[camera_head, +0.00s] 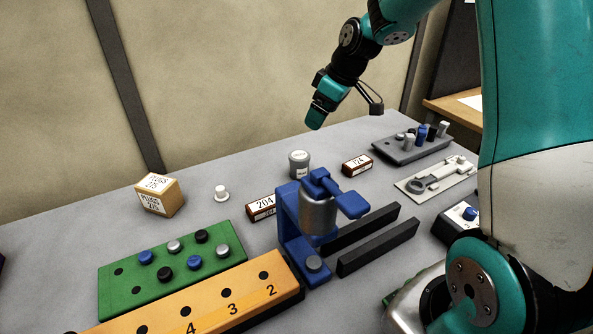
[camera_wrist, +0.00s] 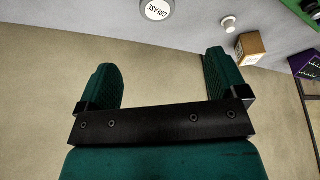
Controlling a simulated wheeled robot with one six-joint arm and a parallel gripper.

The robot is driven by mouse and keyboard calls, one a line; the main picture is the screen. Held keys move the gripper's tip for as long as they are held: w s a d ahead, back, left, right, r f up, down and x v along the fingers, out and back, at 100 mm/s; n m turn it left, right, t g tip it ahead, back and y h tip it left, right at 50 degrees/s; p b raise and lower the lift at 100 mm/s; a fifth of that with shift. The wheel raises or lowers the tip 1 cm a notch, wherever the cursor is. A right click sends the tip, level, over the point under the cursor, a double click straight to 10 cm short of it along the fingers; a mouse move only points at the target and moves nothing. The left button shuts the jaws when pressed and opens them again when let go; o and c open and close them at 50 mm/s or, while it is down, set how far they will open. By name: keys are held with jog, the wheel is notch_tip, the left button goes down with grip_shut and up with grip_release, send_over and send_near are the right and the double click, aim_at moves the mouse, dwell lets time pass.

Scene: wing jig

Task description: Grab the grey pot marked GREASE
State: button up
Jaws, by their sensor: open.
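The grey pot (camera_head: 299,163) stands upright on the grey table, behind the blue clamp device in the head view. In the wrist view its round white lid reads GREASE (camera_wrist: 157,9), at the top edge and partly cut off. My gripper (camera_head: 316,117) hangs above the table's back part, above and apart from the pot. In the wrist view my gripper (camera_wrist: 162,75) has its two teal fingers wide apart with nothing between them. The pot lies beyond the fingertips in that view.
The blue device (camera_head: 289,240) stands in front of the pot. Brown blocks marked 204 (camera_head: 261,207) and 124 (camera_head: 357,164) flank it. A white peg (camera_head: 221,193), a PLUGS box (camera_head: 160,195), a green plug board (camera_head: 180,288) and a grey rack (camera_head: 412,149) share the table. A wall rises behind.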

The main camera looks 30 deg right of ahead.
aim_at(299, 154)
jog(key=p+x, duration=0.1)
jog(key=x, duration=0.5)
jog(key=p+x, duration=0.1)
jog(key=x, duration=0.5)
jog(key=shift+d+f, duration=0.2)
jog(key=shift+f, duration=0.1)
jog(key=shift+w+p+x, duration=0.2)
jog(key=shift+p+x, duration=0.85)
jog(key=shift+x, duration=1.55)
jog(key=shift+r, duration=0.1)
jog(key=c, duration=1.1)
